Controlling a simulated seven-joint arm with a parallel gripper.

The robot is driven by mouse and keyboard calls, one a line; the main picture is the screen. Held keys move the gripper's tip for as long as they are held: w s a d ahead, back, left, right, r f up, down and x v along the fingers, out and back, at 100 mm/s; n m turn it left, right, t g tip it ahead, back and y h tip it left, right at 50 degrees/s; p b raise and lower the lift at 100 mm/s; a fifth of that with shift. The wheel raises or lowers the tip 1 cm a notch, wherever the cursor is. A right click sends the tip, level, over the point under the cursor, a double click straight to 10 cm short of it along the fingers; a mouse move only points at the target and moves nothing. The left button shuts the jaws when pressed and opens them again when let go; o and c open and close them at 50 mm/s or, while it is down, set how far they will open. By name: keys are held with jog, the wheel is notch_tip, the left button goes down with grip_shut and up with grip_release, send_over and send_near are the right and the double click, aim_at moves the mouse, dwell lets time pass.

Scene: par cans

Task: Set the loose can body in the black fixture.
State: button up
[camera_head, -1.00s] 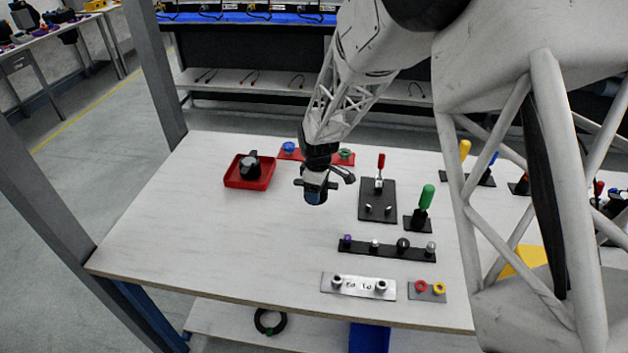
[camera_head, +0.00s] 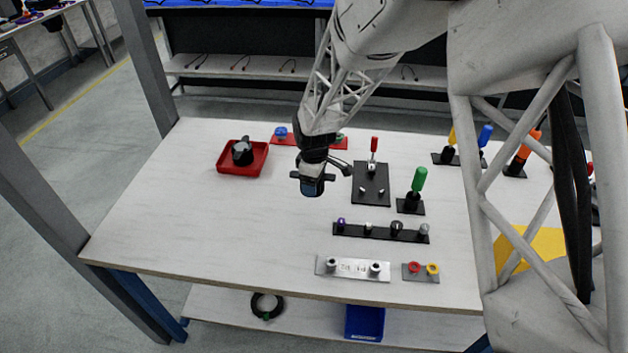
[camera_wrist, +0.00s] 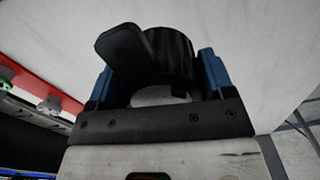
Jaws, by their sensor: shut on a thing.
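My gripper (camera_head: 312,184) hangs over the middle of the table, left of the black plate. In the wrist view my gripper (camera_wrist: 158,78) has its blue fingers shut on a dark, ribbed, round piece with a flat tab, which looks like the loose can body (camera_wrist: 180,52). Its far end is hidden. The black plate with a red-handled clamp and two small pegs (camera_head: 371,197) looks like the fixture. It holds no can body, and my gripper is apart from it.
A red tray (camera_head: 222,169) with a black part (camera_head: 242,152) stands left. A red strip (camera_head: 284,141) lies behind my gripper. A green-handled tool (camera_head: 417,187), a black strip with several posts (camera_head: 380,233) and a silver plate (camera_head: 353,268) lie right and front. The front-left table is clear.

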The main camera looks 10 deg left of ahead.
jog(key=shift+w+d, duration=0.1)
jog(key=shift+d, duration=0.05)
jog(key=shift+w+d+r+m, duration=0.1)
jog(key=shift+w+d+m, duration=0.3)
jog(key=shift+d+m, duration=0.5)
jog(key=w+d+m, duration=0.1)
jog(key=d+m, duration=0.3)
jog(key=w+d+r+m, duration=0.1)
jog(key=w+d+m, duration=0.1)
jog(key=d+m, duration=0.2)
jog(key=w+d+m, duration=0.2)
jog(key=d+m, duration=0.3)
jog(key=m, duration=0.1)
jog(key=shift+w+r, duration=0.15)
jog(key=shift+r, duration=0.05)
jog(key=shift+w+d+r+m, duration=0.1)
jog(key=shift+w+d+m, duration=0.15)
jog(key=shift+d+m, duration=0.85)
jog(key=shift+f, duration=0.2)
jog(key=shift+f, duration=2.55)
jog(key=shift+s+f, duration=0.1)
jog(key=shift+f, duration=0.15)
